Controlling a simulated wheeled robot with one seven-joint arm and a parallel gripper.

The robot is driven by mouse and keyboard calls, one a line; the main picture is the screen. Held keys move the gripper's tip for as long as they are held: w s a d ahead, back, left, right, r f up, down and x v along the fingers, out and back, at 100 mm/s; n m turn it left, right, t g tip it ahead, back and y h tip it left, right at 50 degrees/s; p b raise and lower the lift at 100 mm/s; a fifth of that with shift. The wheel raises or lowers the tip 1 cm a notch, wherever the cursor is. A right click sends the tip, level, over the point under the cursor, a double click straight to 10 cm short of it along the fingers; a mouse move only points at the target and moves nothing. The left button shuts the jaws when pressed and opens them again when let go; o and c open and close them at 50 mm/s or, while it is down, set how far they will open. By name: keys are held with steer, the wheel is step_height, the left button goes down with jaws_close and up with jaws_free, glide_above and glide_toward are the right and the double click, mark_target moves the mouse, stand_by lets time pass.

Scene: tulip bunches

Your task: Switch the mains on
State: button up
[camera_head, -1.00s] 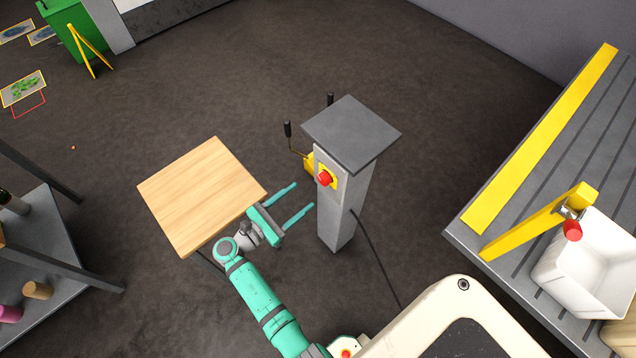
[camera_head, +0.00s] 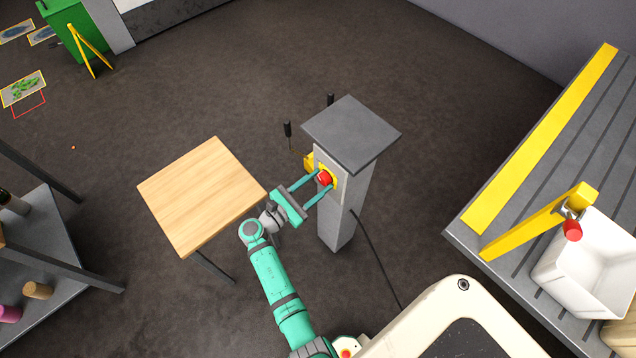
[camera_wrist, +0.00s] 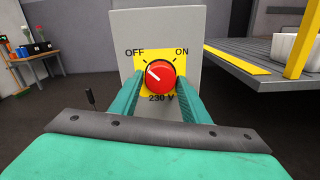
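The mains switch is a red round knob (camera_wrist: 160,77) on a yellow plate (camera_wrist: 183,60), marked OFF at upper left, ON at upper right and 230 V below. The knob's white pointer line points up and left, toward OFF. The knob also shows in the head view (camera_head: 324,178), on the side of a grey pillar (camera_head: 341,215). My gripper (camera_head: 316,185) has its two teal fingers apart, one on each side of the knob. In the wrist view my gripper (camera_wrist: 160,95) is open around the knob; whether the fingers touch it cannot be told.
A wooden-topped table (camera_head: 200,195) stands just left of my gripper. A cable (camera_head: 378,258) runs from the pillar along the floor. Black-handled levers (camera_head: 288,130) stand behind the pillar. A grey slatted bench (camera_head: 530,185) with a white bin (camera_head: 590,265) is at the right.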

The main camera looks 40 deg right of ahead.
steer(key=c, duration=0.6)
steer(key=shift+o, duration=0.2)
steer(key=shift+m, duration=0.3)
steer(key=m, duration=0.3)
steer(key=shift+m, duration=0.3)
steer(key=m, duration=0.3)
steer(key=shift+w+m, duration=0.1)
steer(key=shift+m, duration=0.3)
steer(key=m, duration=0.5)
steer(key=shift+r, duration=0.15)
steer(key=shift+m, duration=2.4)
